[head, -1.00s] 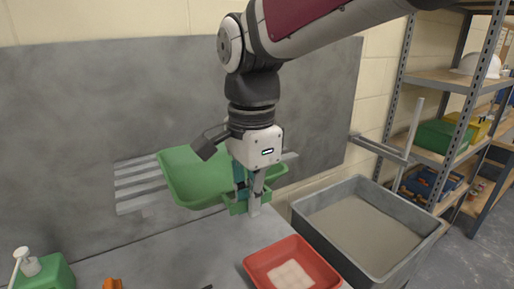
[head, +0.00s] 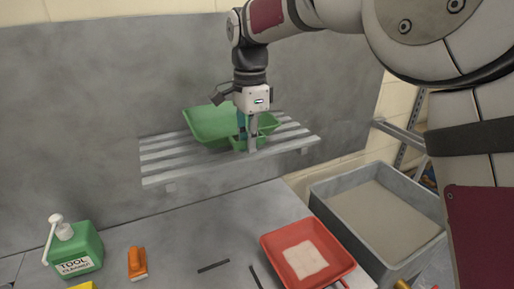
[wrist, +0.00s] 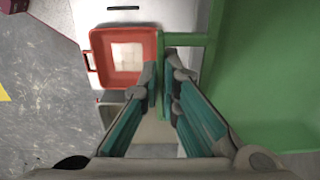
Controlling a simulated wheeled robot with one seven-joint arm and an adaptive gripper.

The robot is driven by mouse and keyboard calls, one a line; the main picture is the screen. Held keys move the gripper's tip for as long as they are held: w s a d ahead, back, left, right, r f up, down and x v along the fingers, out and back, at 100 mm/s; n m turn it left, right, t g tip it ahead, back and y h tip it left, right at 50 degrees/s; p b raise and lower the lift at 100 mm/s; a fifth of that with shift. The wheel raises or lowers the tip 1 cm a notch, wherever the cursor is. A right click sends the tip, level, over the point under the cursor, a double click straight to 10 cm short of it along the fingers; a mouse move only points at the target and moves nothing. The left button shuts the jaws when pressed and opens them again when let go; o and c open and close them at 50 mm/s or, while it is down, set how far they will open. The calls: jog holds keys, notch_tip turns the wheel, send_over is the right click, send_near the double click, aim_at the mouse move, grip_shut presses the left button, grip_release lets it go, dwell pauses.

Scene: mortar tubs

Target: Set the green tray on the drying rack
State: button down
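The green tray (head: 212,122) is at the drying rack, over its slats; whether it rests on them or is a little above cannot be told. The slatted grey drying rack (head: 165,167) is fixed to the grey wall panel. My gripper (head: 247,146) is shut on the tray's near green handle part. In the wrist view my gripper (wrist: 164,98) has its fingers on both sides of a green bar, and the tray (wrist: 270,80) fills the right side. The tray's far side is partly hidden behind my gripper.
A red tray (head: 272,244) with a pale block stands on the grey bench, beside a grey mortar tub (head: 330,205). Shelving stands at the right.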

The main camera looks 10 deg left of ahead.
jog(key=f, duration=0.1)
jog(key=f+p, duration=0.1)
jog(key=f, duration=0.1)
jog(key=shift+w+a+f, duration=0.15)
jog(key=shift+w+f, duration=0.1)
jog(key=shift+w, duration=0.05)
jog(key=c, duration=2.3)
grip_release()
jog(key=shift+f, duration=0.2)
jog(key=o, duration=0.5)
